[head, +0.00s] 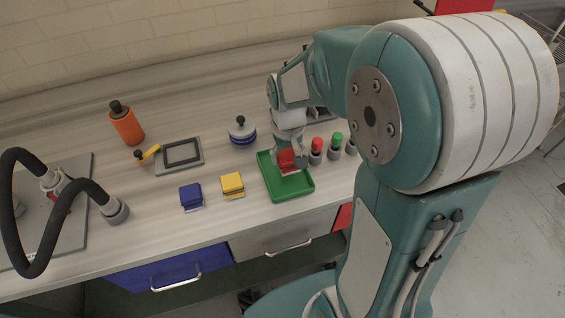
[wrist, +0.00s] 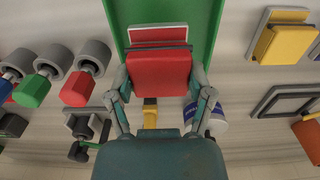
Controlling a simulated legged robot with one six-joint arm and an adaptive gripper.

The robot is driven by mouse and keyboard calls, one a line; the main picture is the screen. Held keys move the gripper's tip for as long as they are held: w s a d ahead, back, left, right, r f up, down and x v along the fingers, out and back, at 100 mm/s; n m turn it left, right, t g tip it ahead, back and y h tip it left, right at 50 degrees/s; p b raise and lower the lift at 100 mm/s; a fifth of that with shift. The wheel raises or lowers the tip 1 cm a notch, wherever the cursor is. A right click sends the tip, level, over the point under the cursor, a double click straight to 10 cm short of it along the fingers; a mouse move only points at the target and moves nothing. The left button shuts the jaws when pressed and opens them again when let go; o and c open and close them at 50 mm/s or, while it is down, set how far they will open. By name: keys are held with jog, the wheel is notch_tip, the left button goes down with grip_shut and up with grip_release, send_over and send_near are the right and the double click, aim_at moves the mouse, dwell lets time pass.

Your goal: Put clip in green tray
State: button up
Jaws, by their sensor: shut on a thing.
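The green tray (head: 293,188) stands on the worktop in the head view, and part of it shows behind the clip in the wrist view (wrist: 205,28). My gripper (head: 287,155) is over the tray and shut on a red clip (head: 287,161). In the wrist view both fingers of my gripper (wrist: 160,84) press the sides of the red clip (wrist: 158,75), with its light plate (wrist: 158,34) pointing over the tray. I cannot tell whether the clip touches the tray floor.
A yellow clip (head: 232,184) and a blue clip (head: 191,197) lie left of the tray. Red (head: 317,145) and green (head: 336,140) capped pieces stand close on its right. A blue-and-white round container (head: 242,132), a dark frame (head: 181,153) and an orange bottle (head: 127,125) stand farther back.

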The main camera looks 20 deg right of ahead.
aim_at(284, 165)
jog(key=f, duration=0.3)
jog(key=shift+w+f, duration=0.2)
jog(key=shift+f, duration=0.1)
jog(key=shift+a+f, duration=0.2)
jog(key=shift+a, duration=0.35)
jog(key=o, duration=1.3)
jog(key=shift+d, duration=0.4)
